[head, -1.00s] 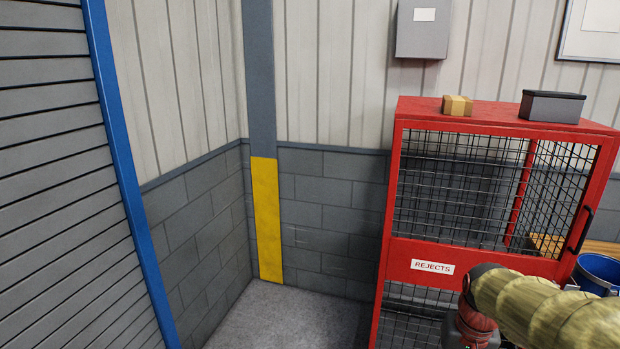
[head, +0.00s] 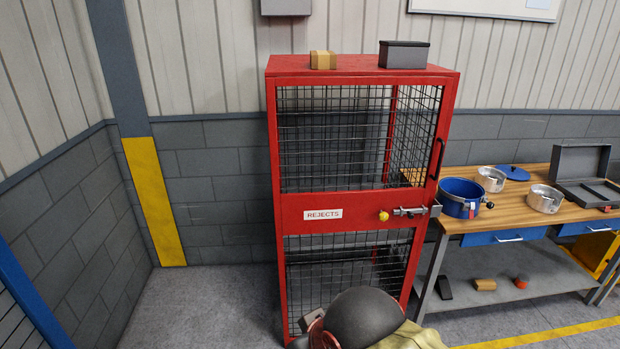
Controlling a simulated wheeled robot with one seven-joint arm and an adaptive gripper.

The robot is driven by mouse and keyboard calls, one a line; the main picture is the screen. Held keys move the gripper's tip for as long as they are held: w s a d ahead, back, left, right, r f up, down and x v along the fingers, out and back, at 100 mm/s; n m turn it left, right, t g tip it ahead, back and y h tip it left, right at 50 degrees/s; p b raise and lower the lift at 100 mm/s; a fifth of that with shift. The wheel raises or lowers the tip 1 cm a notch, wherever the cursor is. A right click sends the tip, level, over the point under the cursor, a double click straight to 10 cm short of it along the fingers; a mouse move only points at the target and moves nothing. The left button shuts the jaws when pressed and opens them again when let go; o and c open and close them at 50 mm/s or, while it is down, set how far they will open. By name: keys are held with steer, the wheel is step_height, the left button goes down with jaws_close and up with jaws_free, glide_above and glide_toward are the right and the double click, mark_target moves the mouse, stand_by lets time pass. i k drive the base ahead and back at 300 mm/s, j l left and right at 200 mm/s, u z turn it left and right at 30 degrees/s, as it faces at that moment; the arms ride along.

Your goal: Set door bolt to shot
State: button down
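The door bolt (head: 410,211) is a small silver bar on the middle rail of the red REJECTS cage (head: 272,150), near its right edge. A yellow knob (head: 384,216) sits just left of it. A grey block (head: 435,210) is at its right end, by the cage's edge post. At this size I cannot tell whether the bar enters that block. My arm shows at the bottom centre, in front of the cage's lower part, well below the bolt. No gripper fingers can be made out.
A wooden workbench (head: 520,212) stands right of the cage, with a blue pot (head: 460,198), steel pots and an open grey case (head: 582,165). A small carton (head: 322,60) and a dark box (head: 404,54) lie on the cage. Floor left of the cage is clear.

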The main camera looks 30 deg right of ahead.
mark_target(409, 212)
steer(key=z, duration=1.65)
steer(key=i+l+u, duration=0.15)
steer(key=i, duration=0.7)
